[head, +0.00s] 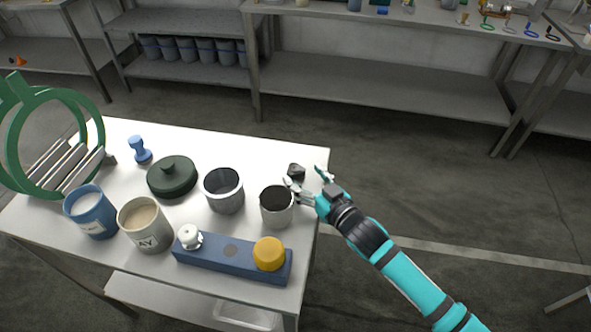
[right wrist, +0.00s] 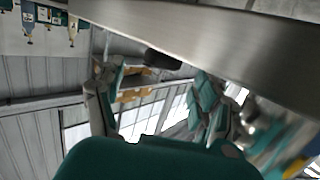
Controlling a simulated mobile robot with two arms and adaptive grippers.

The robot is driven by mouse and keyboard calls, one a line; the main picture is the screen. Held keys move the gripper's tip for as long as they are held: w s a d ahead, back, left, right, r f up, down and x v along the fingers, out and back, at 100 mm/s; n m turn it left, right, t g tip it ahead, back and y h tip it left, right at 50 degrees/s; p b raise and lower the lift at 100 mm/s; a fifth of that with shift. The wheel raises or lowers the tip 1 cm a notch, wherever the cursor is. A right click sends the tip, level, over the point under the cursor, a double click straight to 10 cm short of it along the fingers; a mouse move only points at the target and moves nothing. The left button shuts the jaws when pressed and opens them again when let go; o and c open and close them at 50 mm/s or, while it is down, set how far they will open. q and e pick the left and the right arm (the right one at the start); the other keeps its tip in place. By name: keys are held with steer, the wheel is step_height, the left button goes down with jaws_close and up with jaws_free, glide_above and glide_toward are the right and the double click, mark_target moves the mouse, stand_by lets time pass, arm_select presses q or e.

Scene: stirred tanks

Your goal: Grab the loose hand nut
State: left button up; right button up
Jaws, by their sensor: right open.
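A small dark knob-like piece (head: 296,171), which looks like the hand nut, lies near the right edge of the white table, behind the grey cup with dark contents. My right gripper (head: 304,178) is open at the table's right edge, right by this piece. One finger is close to it and the other is out to the right. In the right wrist view the open fingers (right wrist: 152,95) show with a dark piece (right wrist: 162,59) between and beyond them, by the table edge. I cannot tell whether they touch it. My left gripper is not in view.
The white table (head: 130,269) holds a grey cup (head: 277,215), a metal pot (head: 223,201), a dark green lid (head: 172,178), a blue block with a yellow knob (head: 269,253), two labelled tubs and a green ring stand (head: 14,150). Floor to the right is clear.

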mark_target(297, 170)
steer(key=x, duration=0.5)
steer(key=shift+p, duration=0.3)
steer(key=shift+s+d, duration=0.1)
steer(key=c, duration=1.3)
